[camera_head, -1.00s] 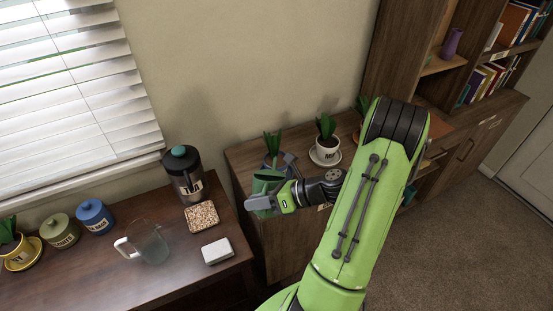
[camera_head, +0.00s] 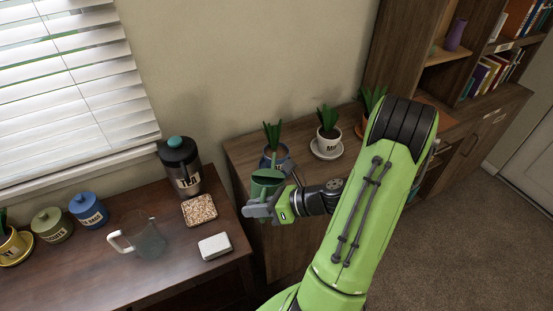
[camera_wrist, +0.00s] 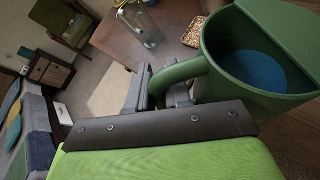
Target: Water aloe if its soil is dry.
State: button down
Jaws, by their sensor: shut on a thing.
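My gripper (camera_head: 264,209) is shut on the handle of a green watering can (camera_head: 266,183), held beside the wooden cabinet's front left corner. In the wrist view the can (camera_wrist: 196,85) shows blue water (camera_wrist: 254,72) inside. A blue pot (camera_head: 284,158) with a spiky green plant stands on the cabinet just behind the can, partly hidden by it. A white labelled pot (camera_head: 329,144) with a leafy plant stands on a saucer to its right. A third plant (camera_head: 372,98) is partly behind my arm. I cannot tell which is the aloe, and no soil shows clearly.
The dark desk at left holds a tea jar (camera_head: 181,165), a tray of grains (camera_head: 199,210), a white block (camera_head: 214,246), a clear pitcher (camera_head: 147,240), two lidded canisters and a yellow pot (camera_head: 12,246). Bare cabinet top (camera_head: 240,152) shows left of the blue pot.

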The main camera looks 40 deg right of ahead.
aim_at(261, 220)
jog(key=f+p, duration=0.1)
jog(key=p, duration=0.1)
jog(key=a+f+p, duration=0.1)
jog(key=p, duration=0.2)
jog(key=s+f+n+p, duration=0.1)
jog(key=p, duration=0.2)
jog(key=shift+a+t+h, duration=0.2)
jog(key=shift+t+h, duration=0.1)
jog(key=shift+s+a+f+n+t+h, duration=0.15)
jog(key=shift+f+n, duration=0.1)
jog(key=shift+f, duration=0.3)
jog(key=shift+s+a+f+n+t+h, duration=0.1)
jog(key=shift+f+n+t, duration=0.15)
jog(key=shift+f, duration=0.25)
jog(key=shift+s+a+f+n+t+h, duration=0.15)
jog(key=shift+f+n, duration=0.15)
jog(key=shift+f, duration=0.25)
